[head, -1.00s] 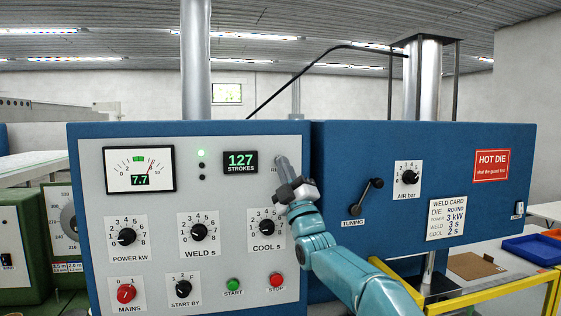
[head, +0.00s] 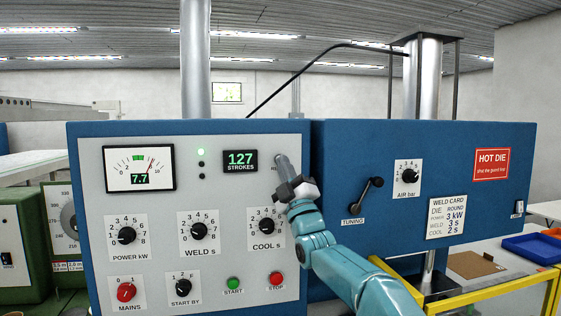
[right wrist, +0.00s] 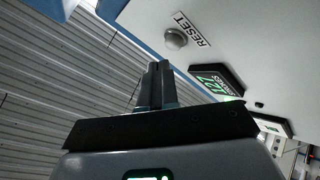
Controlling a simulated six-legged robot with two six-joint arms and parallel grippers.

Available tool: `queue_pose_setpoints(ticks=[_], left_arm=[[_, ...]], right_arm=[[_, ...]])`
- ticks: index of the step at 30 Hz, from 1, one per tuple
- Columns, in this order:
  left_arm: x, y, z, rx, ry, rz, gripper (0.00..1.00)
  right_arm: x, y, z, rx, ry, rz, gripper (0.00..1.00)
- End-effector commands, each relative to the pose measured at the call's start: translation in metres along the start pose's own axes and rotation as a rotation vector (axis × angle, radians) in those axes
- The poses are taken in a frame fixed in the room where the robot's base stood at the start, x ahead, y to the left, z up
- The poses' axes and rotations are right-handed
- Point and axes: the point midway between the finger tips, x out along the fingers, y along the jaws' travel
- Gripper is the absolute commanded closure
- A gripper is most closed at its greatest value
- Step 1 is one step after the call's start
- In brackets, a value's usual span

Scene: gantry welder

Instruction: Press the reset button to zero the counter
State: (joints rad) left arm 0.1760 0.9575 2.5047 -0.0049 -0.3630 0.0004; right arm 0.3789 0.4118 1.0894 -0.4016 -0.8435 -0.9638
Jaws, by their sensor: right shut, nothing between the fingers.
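The stroke counter (head: 240,162) reads 127 in green on the grey control panel. It also shows in the right wrist view (right wrist: 216,80). The reset button (right wrist: 176,39) is a round grey knob beside the RESET label (right wrist: 191,29) in the right wrist view. My left gripper is not in view.
Below are the power, weld and cool dials (head: 199,232), a green start button (head: 233,284) and a red stop button (head: 276,279). The tuning lever (head: 367,196) stands out from the blue cabinet to the right. A yellow rail (head: 480,293) is at lower right.

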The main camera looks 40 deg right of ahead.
Motion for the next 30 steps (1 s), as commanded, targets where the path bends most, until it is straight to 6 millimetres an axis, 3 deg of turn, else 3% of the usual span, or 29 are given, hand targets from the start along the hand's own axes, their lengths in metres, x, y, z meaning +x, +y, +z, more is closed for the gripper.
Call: queue_pose_setpoints(ticks=[30], left_arm=[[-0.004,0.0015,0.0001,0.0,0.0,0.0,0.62]], right_arm=[[0.0063,-0.0044,0.0042,-0.001,0.0,0.0,1.0]])
